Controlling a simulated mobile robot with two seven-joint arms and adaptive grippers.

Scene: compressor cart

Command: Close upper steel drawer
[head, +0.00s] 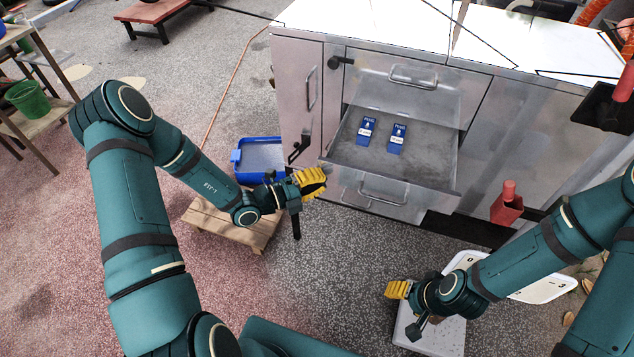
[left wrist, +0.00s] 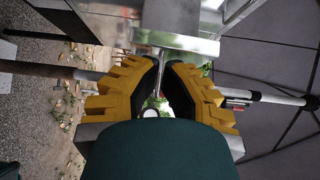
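A steel drawer (head: 350,152) stands pulled out from the cabinet, its grey inside showing. Two small blue boxes, a left one (head: 366,131) and a right one (head: 397,138), stand in it. A bar handle (head: 383,193) shows at its front, low down. Another handle (head: 413,77) is on the steel panel above. My left gripper (head: 312,182) is just left of the drawer's front left corner, seemingly apart from it. In the left wrist view its yellow fingers (left wrist: 162,72) have a narrow gap between them, with steel beyond. My right gripper (head: 398,289) is low in front; its finger gap is hidden.
The cabinet's white top (head: 390,25) is behind the drawer. A blue bin (head: 262,158) and a low wooden stool (head: 232,226) stand to the left.

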